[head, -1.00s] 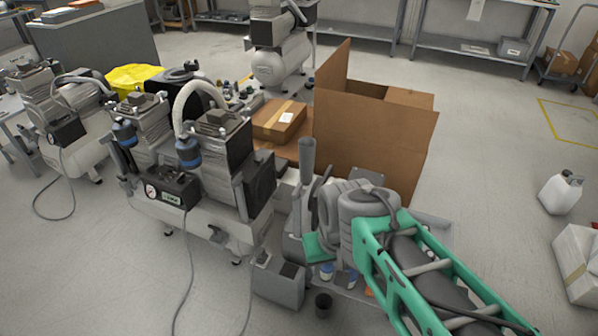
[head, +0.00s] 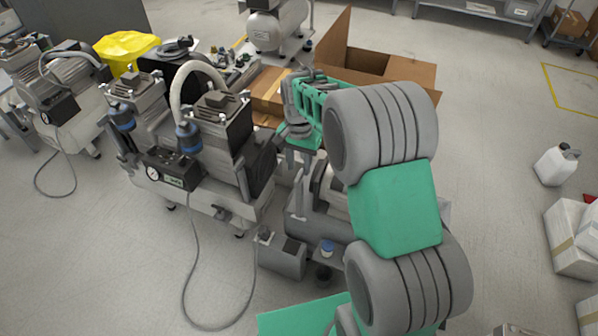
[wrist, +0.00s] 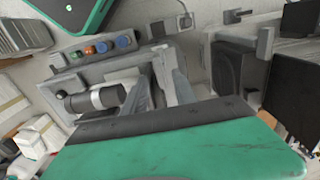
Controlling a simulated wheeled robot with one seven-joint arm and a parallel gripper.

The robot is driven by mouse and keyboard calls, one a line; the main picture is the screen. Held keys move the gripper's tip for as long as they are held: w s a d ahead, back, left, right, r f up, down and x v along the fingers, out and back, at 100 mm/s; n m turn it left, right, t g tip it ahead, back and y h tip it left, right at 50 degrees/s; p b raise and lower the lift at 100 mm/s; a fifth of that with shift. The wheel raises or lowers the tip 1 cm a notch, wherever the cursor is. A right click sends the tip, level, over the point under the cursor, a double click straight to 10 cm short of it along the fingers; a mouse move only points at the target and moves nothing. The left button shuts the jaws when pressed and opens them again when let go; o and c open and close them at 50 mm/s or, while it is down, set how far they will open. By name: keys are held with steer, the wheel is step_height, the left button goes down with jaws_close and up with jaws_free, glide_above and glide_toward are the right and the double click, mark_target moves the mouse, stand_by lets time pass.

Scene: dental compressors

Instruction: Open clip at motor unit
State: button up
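The compressor with the motor units (head: 222,135) stands left of centre in the head view. It has ribbed grey heads, a pale hose arching over, blue filters, a black gauge box (head: 170,172) and a white tank below. I cannot make out the clip on it. My arm is to its right, with its green and grey links in front of the cardboard box. In the wrist view my gripper (wrist: 162,90) has two grey fingers with a gap between them and nothing visibly held. The head view does not show the fingertips clearly.
A cardboard box (head: 385,65) stands open behind my arm. Another compressor (head: 70,90) is at the left, and a yellow bag (head: 127,52) lies behind. A cable loops on the floor in front. White jug (head: 556,165) and cartons (head: 575,240) stand right. Floor at front left is clear.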

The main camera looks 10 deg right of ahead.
mark_target(299, 175)
step_height(299, 175, down, 4)
steer(key=shift+r, duration=0.1)
jaws_close()
stand_by(0.4)
